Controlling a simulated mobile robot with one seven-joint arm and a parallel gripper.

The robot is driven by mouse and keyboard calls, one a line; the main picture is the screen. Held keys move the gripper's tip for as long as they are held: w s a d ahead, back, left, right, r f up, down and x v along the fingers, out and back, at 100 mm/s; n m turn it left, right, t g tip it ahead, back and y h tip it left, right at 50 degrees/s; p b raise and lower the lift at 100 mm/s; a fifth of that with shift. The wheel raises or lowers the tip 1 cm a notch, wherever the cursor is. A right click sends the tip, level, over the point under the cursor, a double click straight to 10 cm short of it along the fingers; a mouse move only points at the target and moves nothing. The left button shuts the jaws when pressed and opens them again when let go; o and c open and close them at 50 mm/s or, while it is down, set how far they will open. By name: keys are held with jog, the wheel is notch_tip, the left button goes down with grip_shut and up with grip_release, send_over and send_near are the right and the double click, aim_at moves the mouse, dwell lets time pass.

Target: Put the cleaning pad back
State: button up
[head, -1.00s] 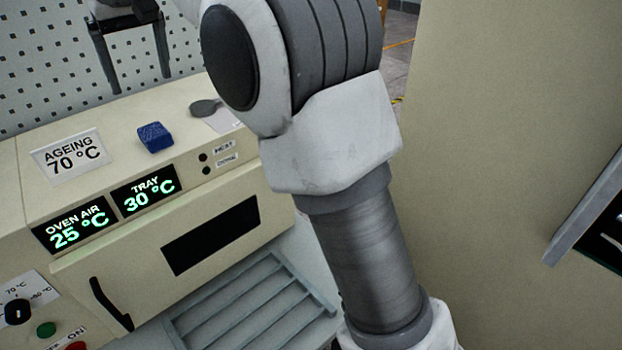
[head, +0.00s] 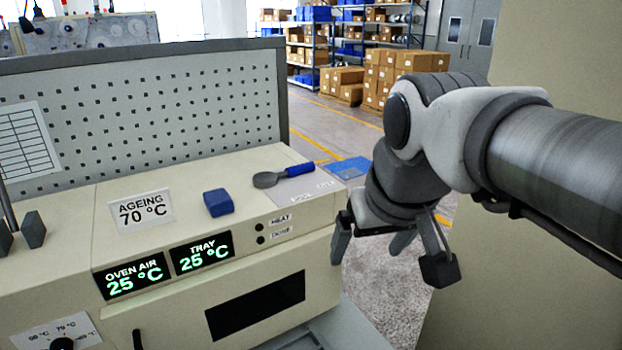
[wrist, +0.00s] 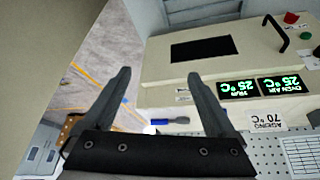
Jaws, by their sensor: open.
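A small blue block (head: 218,202), which looks like the cleaning pad, lies on top of the cream oven, right of the "AGEING 70 °C" label. I cannot make it out in the wrist view, where a finger may cover it. My gripper (head: 390,258) is open and empty, beyond the oven's right end and well apart from the block. In the wrist view my gripper's fingers (wrist: 160,84) are spread, with the oven (wrist: 165,92) upside down behind them.
A dark scoop with a blue handle (head: 297,170) lies at the oven top's right end; its handle shows in the wrist view (wrist: 172,121). A perforated panel (head: 150,110) stands behind. A flat blue square (head: 349,168) shows beyond the oven. A cream wall (head: 550,55) is at right.

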jog(key=s+d+f+m, duration=0.1)
jog(key=s+d+f, duration=0.1)
jog(key=s+f, duration=0.4)
jog(key=shift+d+f, duration=0.25)
jog(key=shift+d, duration=0.05)
notch_tip(320, 180, down, 2)
jog(key=shift+f+b, duration=0.25)
jog(key=shift+b, duration=1)
